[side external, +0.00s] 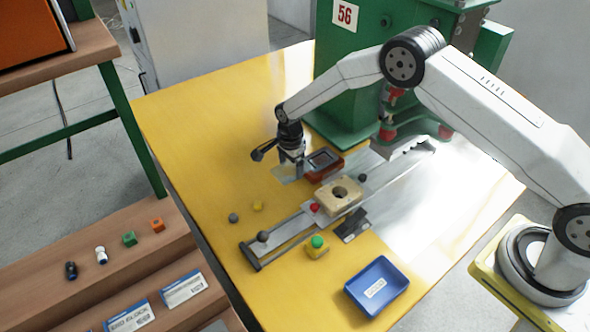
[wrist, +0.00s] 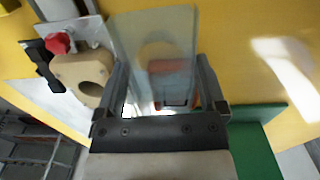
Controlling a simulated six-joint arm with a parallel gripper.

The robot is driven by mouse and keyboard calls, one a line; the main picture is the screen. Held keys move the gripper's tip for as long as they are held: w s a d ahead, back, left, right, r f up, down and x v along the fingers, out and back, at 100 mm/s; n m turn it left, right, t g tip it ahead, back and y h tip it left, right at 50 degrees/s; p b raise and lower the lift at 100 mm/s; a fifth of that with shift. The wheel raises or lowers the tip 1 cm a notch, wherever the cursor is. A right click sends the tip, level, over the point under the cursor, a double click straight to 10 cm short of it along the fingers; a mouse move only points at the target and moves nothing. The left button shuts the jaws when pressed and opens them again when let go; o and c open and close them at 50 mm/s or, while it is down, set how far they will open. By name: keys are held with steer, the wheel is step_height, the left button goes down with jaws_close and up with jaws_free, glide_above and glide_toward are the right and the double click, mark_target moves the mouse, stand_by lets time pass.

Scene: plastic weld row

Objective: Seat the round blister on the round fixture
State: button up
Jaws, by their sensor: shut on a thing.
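My gripper (side external: 291,166) points down over the yellow table, left of the red-brown rectangular fixture. In the wrist view, my gripper (wrist: 160,64) is shut on a clear, see-through blister (wrist: 128,32), which reaches out beyond the fingertips. A faint rounded form shows in it. In the side view the blister (side external: 284,177) is only a pale patch beneath the fingers. The round fixture (side external: 327,199) is a beige block with a round hole, to the right of and nearer than my gripper. In the wrist view the round fixture (wrist: 72,67) is left of the fingers, apart from the blister.
The red-brown fixture (side external: 316,176) stands close beside my gripper. A metal rail (side external: 277,237) with a red knob (side external: 315,207) runs under the fixtures. A green press (side external: 345,95) stands behind. A blue tray (side external: 359,301) and a green button (side external: 318,241) are in front. Open yellow table lies left.

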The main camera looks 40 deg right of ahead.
glide_toward(341, 185)
steer(key=a+f, duration=0.1)
steer(key=a, duration=0.1)
steer(key=shift+s+d+m, duration=0.1)
steer(key=shift+s+m, duration=0.2)
steer(key=shift+s, duration=0.5)
steer(key=shift+f, duration=0.15)
steer(key=shift+f, duration=1.55)
steer(key=shift+f, duration=1.4)
stand_by(1.0)
steer(key=o, duration=0.7)
steer(key=shift+c, duration=0.2)
steer(key=shift+r, duration=0.1)
steer(key=shift+r, duration=3.4)
